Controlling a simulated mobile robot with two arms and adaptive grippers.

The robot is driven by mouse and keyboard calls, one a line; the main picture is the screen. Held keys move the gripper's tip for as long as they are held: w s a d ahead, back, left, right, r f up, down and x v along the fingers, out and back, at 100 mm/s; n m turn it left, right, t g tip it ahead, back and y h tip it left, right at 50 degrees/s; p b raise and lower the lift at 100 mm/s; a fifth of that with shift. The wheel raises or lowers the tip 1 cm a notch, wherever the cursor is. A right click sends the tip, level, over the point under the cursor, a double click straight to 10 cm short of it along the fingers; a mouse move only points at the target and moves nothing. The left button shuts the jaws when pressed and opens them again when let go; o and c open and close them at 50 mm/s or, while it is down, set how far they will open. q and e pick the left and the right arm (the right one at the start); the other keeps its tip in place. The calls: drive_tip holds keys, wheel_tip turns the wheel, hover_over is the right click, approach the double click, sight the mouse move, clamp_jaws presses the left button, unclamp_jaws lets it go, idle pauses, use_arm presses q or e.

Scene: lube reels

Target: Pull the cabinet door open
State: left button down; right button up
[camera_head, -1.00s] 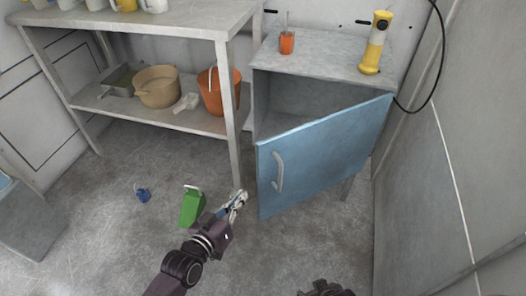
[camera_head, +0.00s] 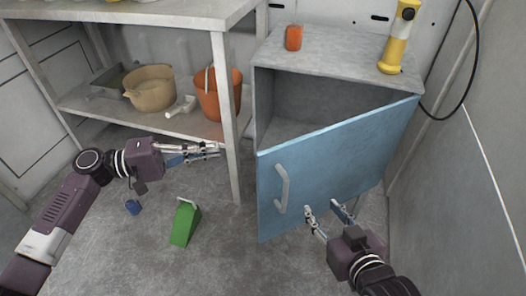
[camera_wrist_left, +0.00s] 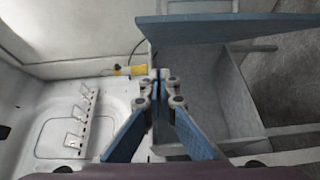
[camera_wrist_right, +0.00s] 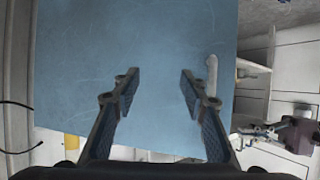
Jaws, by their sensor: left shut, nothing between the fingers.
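The blue cabinet door (camera_head: 335,165) stands partly open, swung out from the grey cabinet (camera_head: 300,95), whose inside shows behind it. Its pale handle (camera_head: 282,188) is near the door's left edge. My right gripper (camera_head: 328,208) is open and empty in front of the door's lower part, right of the handle. In the right wrist view the door (camera_wrist_right: 150,50) fills the space beyond the spread fingers, and the handle (camera_wrist_right: 212,75) is right of them. My left gripper (camera_head: 218,151) is shut and empty beside the shelf leg, left of the door. The left wrist view shows the door (camera_wrist_left: 225,28) edge-on.
A metal shelf (camera_head: 150,15) with a tan pot (camera_head: 150,90) and an orange bucket (camera_head: 215,95) stands left of the cabinet. A wall closes the right side.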

sight(259, 153)
use_arm(q)
drive_tip(key=shift+s+d+r+b, duration=0.1)
drive_tip(key=shift+s+d, duration=0.15)
drive_tip(key=shift+d, duration=1.65)
drive_tip(key=shift+s+d+r+b, duration=0.15)
drive_tip(key=shift+s+d, duration=0.15)
drive_tip(key=shift+d, duration=1.6)
drive_tip(key=shift+s+d+r+b, duration=0.1)
drive_tip(key=shift+s+d, duration=0.15)
drive_tip(key=shift+d, duration=1.65)
use_arm(e)
drive_tip(key=shift+w+a+r+t, duration=0.15)
drive_tip(key=shift+w+r+t, duration=0.2)
drive_tip(key=shift+r, duration=0.4)
drive_tip(key=shift+w+a+r+t, duration=0.2)
drive_tip(key=shift+w+r+t, duration=0.15)
drive_tip(key=shift+r, duration=0.35)
drive_tip(key=shift+w+a+r+t, duration=0.15)
drive_tip(key=shift+w+r+t, duration=0.2)
drive_tip(key=shift+r, duration=0.4)
drive_tip(key=shift+s, duration=0.1)
